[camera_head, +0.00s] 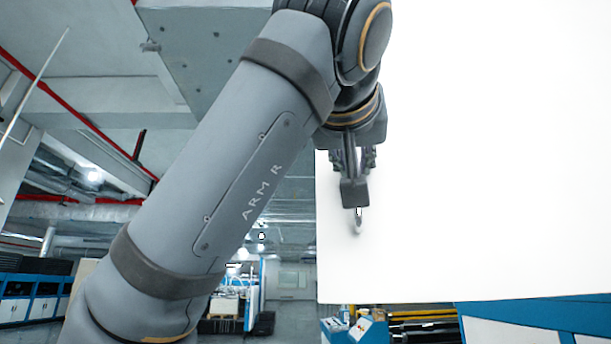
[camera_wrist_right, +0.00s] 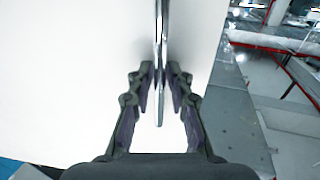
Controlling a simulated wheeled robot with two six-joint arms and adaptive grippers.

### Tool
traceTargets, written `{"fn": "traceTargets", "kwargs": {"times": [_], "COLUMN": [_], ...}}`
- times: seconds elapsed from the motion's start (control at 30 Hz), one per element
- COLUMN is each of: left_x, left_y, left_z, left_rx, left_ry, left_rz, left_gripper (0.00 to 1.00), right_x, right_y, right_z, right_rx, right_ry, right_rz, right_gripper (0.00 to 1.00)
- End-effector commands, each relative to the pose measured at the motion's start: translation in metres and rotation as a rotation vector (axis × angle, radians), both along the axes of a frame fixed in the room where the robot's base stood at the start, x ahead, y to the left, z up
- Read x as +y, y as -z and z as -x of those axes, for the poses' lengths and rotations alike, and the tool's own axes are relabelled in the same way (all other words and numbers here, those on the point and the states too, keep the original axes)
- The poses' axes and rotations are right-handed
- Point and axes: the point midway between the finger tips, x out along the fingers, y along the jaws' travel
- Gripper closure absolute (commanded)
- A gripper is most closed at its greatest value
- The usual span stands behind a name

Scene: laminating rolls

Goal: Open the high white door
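The high white door (camera_head: 480,150) fills the right side of the head view as a plain panel, its lower and left edges showing. It also fills much of the right wrist view (camera_wrist_right: 70,70). A thin silver handle (camera_head: 358,222) stands on it near its left edge; in the wrist view the handle (camera_wrist_right: 161,25) runs down between my fingers. My right gripper (camera_head: 355,180) is at the handle, and in the wrist view its fingertips (camera_wrist_right: 161,75) are closed in on the handle from both sides. My left gripper is in neither view.
My right arm crosses the head view from lower left to top. Blue and white cabinets (camera_head: 545,322) stand below the door, and a blue box (camera_head: 358,330) lies lower middle. More blue cabinets (camera_head: 35,295) line the far left. Open floor shows at bottom centre.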

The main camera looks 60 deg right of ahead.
Motion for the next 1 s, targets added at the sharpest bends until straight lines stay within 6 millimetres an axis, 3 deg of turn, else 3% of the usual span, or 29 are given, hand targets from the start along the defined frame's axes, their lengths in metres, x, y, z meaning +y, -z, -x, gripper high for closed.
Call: {"fn": "traceTargets", "kwargs": {"times": [0.23, 0.63, 1.0], "left_x": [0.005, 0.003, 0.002], "left_y": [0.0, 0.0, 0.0], "left_z": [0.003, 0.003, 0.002], "left_rx": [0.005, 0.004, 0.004], "left_ry": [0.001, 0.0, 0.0], "left_rz": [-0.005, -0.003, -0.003], "left_gripper": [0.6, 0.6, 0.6], "right_x": [0.006, 0.07, 0.074], "right_y": [0.0, 0.0, 0.0], "right_z": [0.001, 0.014, 0.016], "right_rx": [0.0, 0.0, 0.0], "right_ry": [-0.002, -0.002, 0.0], "right_rz": [0.001, 0.002, 0.0], "right_gripper": [0.81, 0.81, 0.81]}}
